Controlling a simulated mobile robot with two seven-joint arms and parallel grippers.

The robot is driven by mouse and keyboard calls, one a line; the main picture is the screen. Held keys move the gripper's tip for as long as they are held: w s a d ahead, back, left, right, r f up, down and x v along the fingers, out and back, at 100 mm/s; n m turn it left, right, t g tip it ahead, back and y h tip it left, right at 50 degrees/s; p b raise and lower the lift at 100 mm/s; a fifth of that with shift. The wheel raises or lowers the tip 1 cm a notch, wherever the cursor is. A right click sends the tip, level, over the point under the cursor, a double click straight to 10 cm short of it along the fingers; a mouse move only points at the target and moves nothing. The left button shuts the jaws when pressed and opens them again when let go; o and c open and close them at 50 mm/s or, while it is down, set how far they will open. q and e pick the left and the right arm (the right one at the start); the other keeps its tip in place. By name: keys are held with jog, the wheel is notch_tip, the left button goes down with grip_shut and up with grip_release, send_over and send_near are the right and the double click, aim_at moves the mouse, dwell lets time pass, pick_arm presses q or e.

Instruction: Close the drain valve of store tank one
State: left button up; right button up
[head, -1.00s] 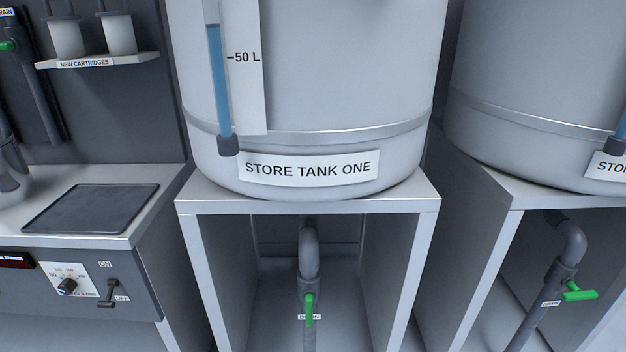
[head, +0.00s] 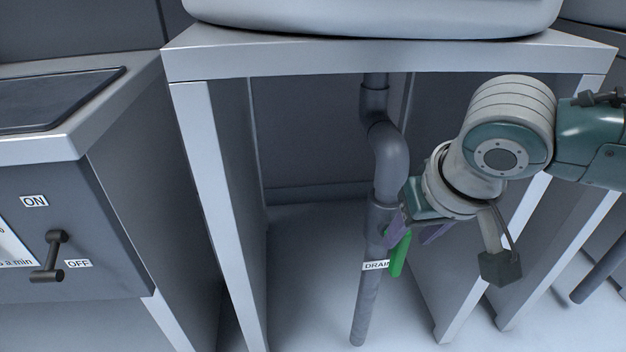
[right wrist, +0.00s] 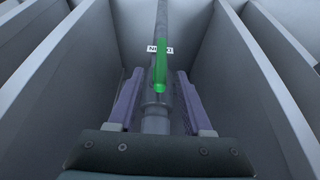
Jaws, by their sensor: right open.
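The drain valve's green handle (head: 398,254) hangs down along the grey drain pipe (head: 391,160) under store tank one (head: 380,14). A "DRAIN" label (head: 375,266) sits beside the handle. My right gripper (head: 414,232) is at the valve, with its purple fingers on either side near the handle's upper end. In the right wrist view the green handle (right wrist: 160,68) shows between and beyond the two open fingers (right wrist: 158,90), in line with the pipe. I cannot tell whether a finger touches it. My left gripper is not in view.
The tank stand's left leg (head: 225,225) and its top edge (head: 380,62) frame the space around the pipe. Side panels stand close on both sides. A console with an ON/OFF lever (head: 50,255) is at the left.

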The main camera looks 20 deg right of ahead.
aim_at(395, 252)
jog(key=b+x, duration=0.4)
jog(key=x, duration=0.3)
jog(key=shift+w+f+b, duration=0.1)
jog(key=shift+f+b, duration=0.15)
jog(key=shift+b, duration=0.15)
jog(key=shift+c, duration=0.6)
grip_shut()
